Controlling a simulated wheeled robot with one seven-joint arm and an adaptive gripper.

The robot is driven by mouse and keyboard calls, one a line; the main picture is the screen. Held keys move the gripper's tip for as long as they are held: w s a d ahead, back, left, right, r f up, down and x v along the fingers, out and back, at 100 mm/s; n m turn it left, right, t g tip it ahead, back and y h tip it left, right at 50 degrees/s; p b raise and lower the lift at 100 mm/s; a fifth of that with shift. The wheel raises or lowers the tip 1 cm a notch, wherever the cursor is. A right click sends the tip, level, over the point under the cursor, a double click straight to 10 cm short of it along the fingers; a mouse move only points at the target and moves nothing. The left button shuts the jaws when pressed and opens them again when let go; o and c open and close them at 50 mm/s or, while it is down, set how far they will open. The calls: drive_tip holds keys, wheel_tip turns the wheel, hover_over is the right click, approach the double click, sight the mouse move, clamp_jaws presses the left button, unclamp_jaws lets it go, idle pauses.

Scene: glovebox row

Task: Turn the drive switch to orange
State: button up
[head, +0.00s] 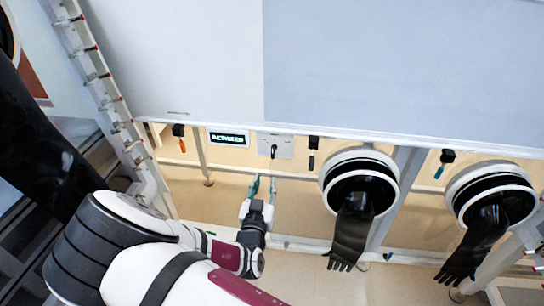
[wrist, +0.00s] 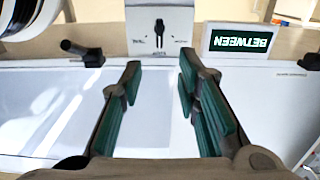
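The drive switch is most likely the small black knob (head: 274,151) on a pale plate (head: 284,144) under the front edge of the large panel. In the wrist view the knob (wrist: 159,28) stands upright on its plate (wrist: 183,18), with small marks around it too small to read. A display beside it (head: 229,138) shows green letters; in the wrist view it (wrist: 240,41) reads BETWEEN upside down. My gripper (head: 263,180) is below the knob, apart from it. In the wrist view its teal-padded fingers (wrist: 160,68) are open with nothing between them.
Black fittings with an orange tip (head: 181,140), a black tip (head: 313,150) and a teal tip (head: 444,162) line the same rail. Two glove ports (head: 334,172) (head: 460,185) with hanging black gloves are on the right. A ladder-like rack (head: 112,95) stands left.

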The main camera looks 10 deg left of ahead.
sight(273, 153)
drive_tip(key=w, duration=0.9)
drive_tip(key=w+b, duration=0.1)
drive_tip(key=w, duration=0.3)
drive_tip(key=shift+w+d, duration=0.15)
drive_tip(key=shift+d, duration=0.1)
clamp_jaws()
